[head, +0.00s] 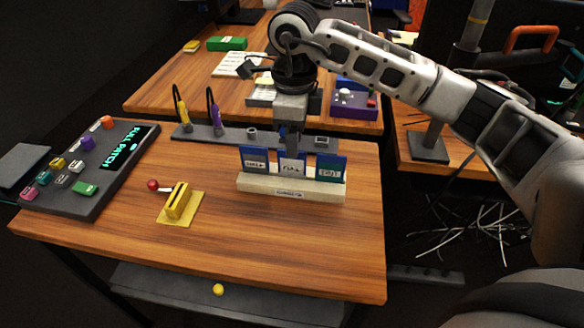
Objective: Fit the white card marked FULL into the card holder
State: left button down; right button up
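My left gripper is not in view.
A dark control panel (96,165) with coloured buttons lies at the table's left. A red ball knob (153,185) sits beside the yellow block. A grey strip (230,133) with yellow and purple tools runs behind the rack. The wooden table (270,240) is clear in front.

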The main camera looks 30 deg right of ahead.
aim_at(296, 169)
jog(key=f, duration=0.5)
jog(key=shift+w+a, duration=0.1)
jog(key=shift+w, duration=0.15)
grip_shut()
jog(key=shift+r, duration=0.1)
